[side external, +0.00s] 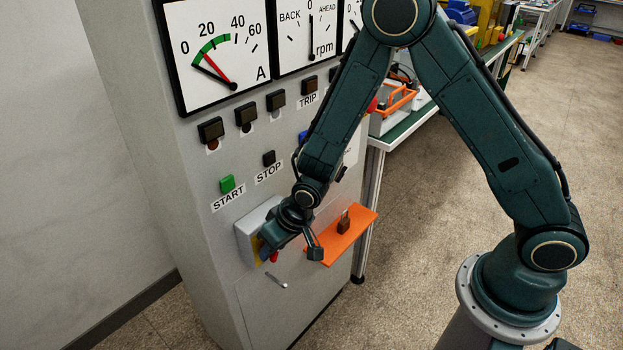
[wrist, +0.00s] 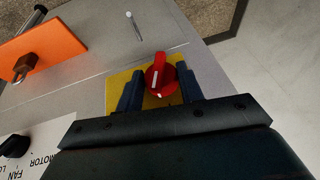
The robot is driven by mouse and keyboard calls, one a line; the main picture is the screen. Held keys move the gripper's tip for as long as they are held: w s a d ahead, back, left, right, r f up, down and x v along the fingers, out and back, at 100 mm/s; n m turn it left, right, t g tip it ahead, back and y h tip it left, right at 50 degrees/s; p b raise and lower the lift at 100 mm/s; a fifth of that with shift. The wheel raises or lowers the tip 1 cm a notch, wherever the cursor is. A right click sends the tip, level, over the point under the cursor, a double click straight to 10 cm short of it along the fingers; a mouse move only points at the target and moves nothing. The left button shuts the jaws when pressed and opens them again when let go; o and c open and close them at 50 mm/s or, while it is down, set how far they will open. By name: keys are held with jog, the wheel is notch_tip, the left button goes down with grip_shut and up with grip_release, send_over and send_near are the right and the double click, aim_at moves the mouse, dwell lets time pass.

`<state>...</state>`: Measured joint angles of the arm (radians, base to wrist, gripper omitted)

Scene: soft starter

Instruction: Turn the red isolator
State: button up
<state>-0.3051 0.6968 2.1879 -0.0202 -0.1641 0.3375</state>
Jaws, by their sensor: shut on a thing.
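The red isolator (wrist: 158,76) is a round red knob with a white pointer mark, on a yellow plate (wrist: 152,101). In the side external view, a bit of the red knob (side external: 274,257) shows below my gripper, on the grey box (side external: 243,233) low on the cabinet front. My gripper (wrist: 160,72) is shut on the knob, one dark finger on each side of it. In the side view my gripper (side external: 271,247) hides most of the knob and plate.
An orange shelf (side external: 358,225) with a padlock (side external: 343,222) juts out close to the right of my gripper. A small handle (side external: 276,280) sits below. The green START (side external: 227,184) and black STOP (side external: 269,158) buttons are above. Open floor lies to the right.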

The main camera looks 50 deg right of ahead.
jog(key=shift+a, duration=0.15)
jog(key=shift+a+n+h, duration=0.15)
jog(key=shift+n+h, duration=0.15)
jog(key=shift+h, duration=1.8)
jog(key=o, duration=1)
jog(key=shift+a+r, duration=0.1)
jog(key=shift+r, duration=0.05)
jog(key=v, duration=1.3)
jog(key=shift+r, duration=0.25)
